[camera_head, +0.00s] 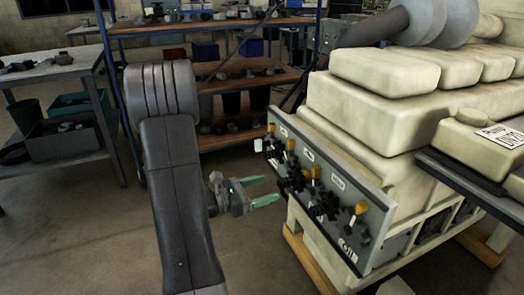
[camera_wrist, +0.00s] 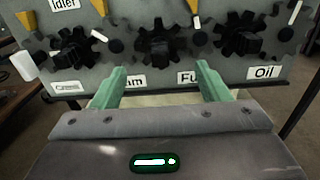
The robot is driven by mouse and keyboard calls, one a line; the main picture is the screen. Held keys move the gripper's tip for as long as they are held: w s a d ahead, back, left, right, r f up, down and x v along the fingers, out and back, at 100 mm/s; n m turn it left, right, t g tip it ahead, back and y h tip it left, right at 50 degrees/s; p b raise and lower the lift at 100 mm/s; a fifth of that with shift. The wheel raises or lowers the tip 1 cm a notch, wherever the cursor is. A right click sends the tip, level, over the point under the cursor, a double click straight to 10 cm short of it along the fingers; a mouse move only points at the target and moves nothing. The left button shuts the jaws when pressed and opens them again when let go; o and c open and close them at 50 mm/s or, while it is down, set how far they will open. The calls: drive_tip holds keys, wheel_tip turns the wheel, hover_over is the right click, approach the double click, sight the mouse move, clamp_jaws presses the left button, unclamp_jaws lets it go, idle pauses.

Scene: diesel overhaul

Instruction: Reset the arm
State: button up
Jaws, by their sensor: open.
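My gripper (camera_head: 265,192) is open and empty, with two green fingers pointing right, to the left of the engine's control panel in the head view. In the wrist view my gripper (camera_wrist: 158,88) shows its two fingers apart, with nothing between them and the lower edge of the panel beyond. The grey control panel (camera_head: 328,187) carries black star-shaped knobs (camera_head: 323,205) and yellow-tipped levers (camera_head: 361,208). In the wrist view the panel (camera_wrist: 125,60) shows black knobs (camera_wrist: 160,42) and an "Oil" label (camera_wrist: 264,72). The fingers appear apart from the knobs.
The large cream engine (camera_head: 390,110) fills the right side, on wooden supports (camera_head: 318,263). A dark ledge (camera_head: 475,170) juts out at right. A shelf rack (camera_head: 250,82) with parts stands behind. A workbench (camera_head: 55,68) is at left. Floor (camera_head: 90,240) at lower left is clear.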

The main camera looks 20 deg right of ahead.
sight(289, 181)
drive_tip(key=shift+w+d, duration=0.2)
drive_tip(key=shift+d, duration=2)
drive_tip(key=shift+w+d, duration=0.15)
drive_tip(key=shift+d, duration=2.05)
drive_tip(key=shift+a, duration=0.1)
